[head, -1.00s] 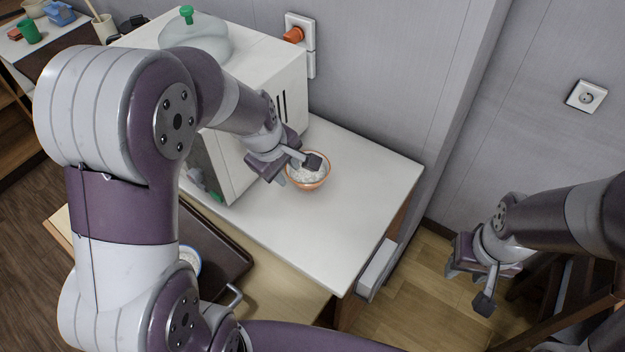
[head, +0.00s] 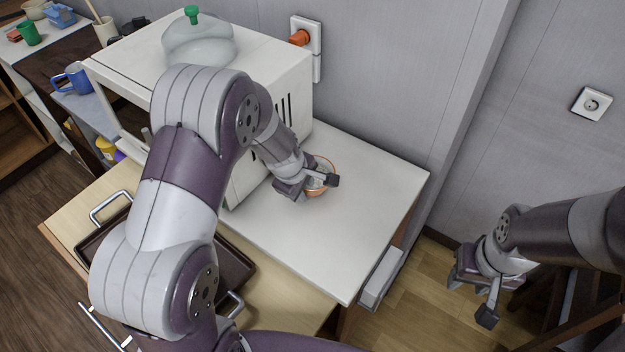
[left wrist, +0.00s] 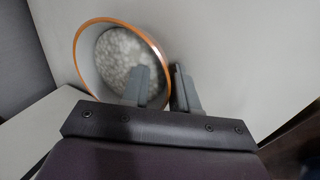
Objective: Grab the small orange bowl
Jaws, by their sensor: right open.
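The small orange bowl (head: 327,164) with pale, grainy contents is on the white counter beside the white appliance. My left gripper (head: 312,186) is over its near side and hides part of it. In the left wrist view the bowl's orange rim (left wrist: 87,29) runs between the two fingers of my left gripper (left wrist: 161,88). One finger is inside the bowl and the other outside, fairly close together; whether both press on the wall cannot be told. My right gripper (head: 471,298) is open and empty, right of the counter, above the floor.
The white appliance (head: 285,85) with a glass lid (head: 200,45) on top stands left of the bowl. A dark tray (head: 236,268) lies on the lower wooden surface. The counter (head: 340,240) is clear in front of the bowl.

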